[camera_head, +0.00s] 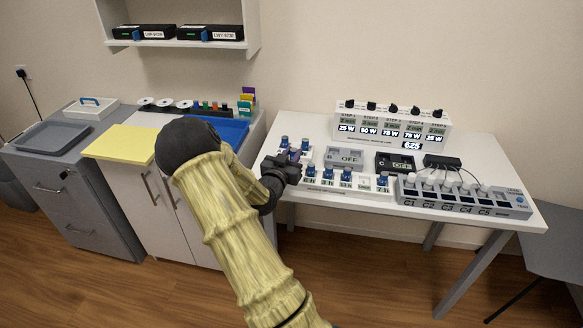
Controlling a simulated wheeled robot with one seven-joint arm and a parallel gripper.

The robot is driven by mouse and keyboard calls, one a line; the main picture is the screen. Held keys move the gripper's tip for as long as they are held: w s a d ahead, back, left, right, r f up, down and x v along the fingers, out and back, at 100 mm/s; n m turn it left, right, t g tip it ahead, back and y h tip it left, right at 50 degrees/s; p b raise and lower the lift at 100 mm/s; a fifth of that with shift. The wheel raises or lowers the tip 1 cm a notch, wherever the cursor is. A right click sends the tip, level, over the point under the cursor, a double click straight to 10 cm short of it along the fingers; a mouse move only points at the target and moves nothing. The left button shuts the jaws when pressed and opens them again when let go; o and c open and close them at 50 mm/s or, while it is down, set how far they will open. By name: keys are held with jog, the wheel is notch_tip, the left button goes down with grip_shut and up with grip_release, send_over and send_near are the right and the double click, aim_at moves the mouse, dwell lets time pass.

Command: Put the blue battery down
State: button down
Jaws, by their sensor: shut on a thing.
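My gripper (285,164) is at the left end of the white table, over the front left of the group of devices. It is shut on a blue battery (296,155), which shows only in part beyond the dark fingers. Whether the battery touches the surface below I cannot tell. Two blue-topped batteries (304,143) stand just behind the gripper. Several more blue-topped batteries (328,173) stand in a labelled row to the right of the gripper.
On the white table (500,165) are a grey "OFF" box (344,157), a black "OFF" box (394,162), a panel with knobs (392,124) and a long grey strip of slots (464,198). Cabinets with a yellow sheet (122,144) and a blue tray (232,131) stand left.

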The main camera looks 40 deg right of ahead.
jog(key=shift+f, duration=2.3)
jog(key=shift+f+b, duration=0.25)
jog(key=shift+b, duration=0.2)
jog(key=c, duration=1.3)
grip_release()
jog(key=shift+o, duration=0.2)
jog(key=shift+r+p, duration=0.15)
jog(key=shift+p, duration=0.25)
jog(key=b+v, duration=0.1)
jog(key=v, duration=1.6)
jog(key=shift+a+b, duration=0.25)
jog(key=shift+b, duration=0.05)
jog(key=shift+f, duration=0.25)
